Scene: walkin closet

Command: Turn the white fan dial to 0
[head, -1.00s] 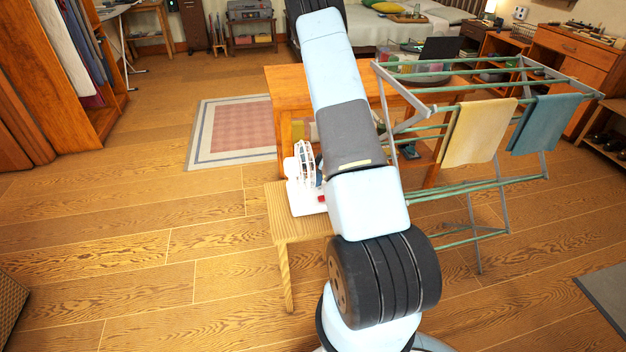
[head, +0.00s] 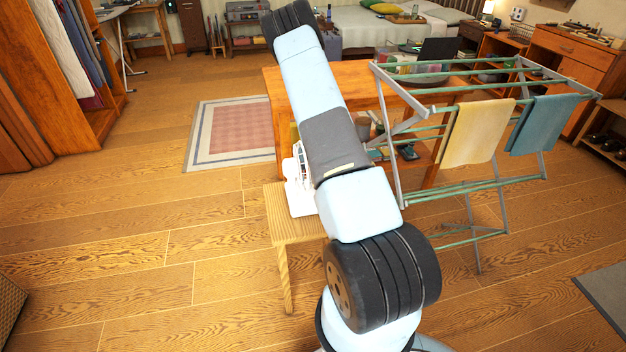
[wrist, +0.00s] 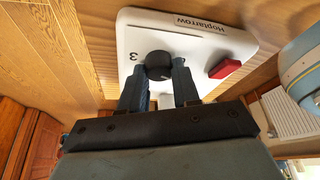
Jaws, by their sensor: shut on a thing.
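The white fan (head: 296,180) stands on a small wooden stool in the head view, partly hidden behind my arm. In the wrist view its white base (wrist: 213,42) carries a black round dial (wrist: 158,64), a red switch (wrist: 225,68), the label "Hoptarrow" and a printed "3" to the left of the dial. My gripper (wrist: 160,78) has its two fingers on either side of the dial, shut on it. The dial's pointer and the other numbers cannot be made out. My gripper is hidden in the head view.
The wooden stool (head: 281,226) stands against a wooden table (head: 284,88). A drying rack (head: 470,184) with yellow and blue towels stands close to the right of my arm. The floor to the left is open, with a rug (head: 235,130).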

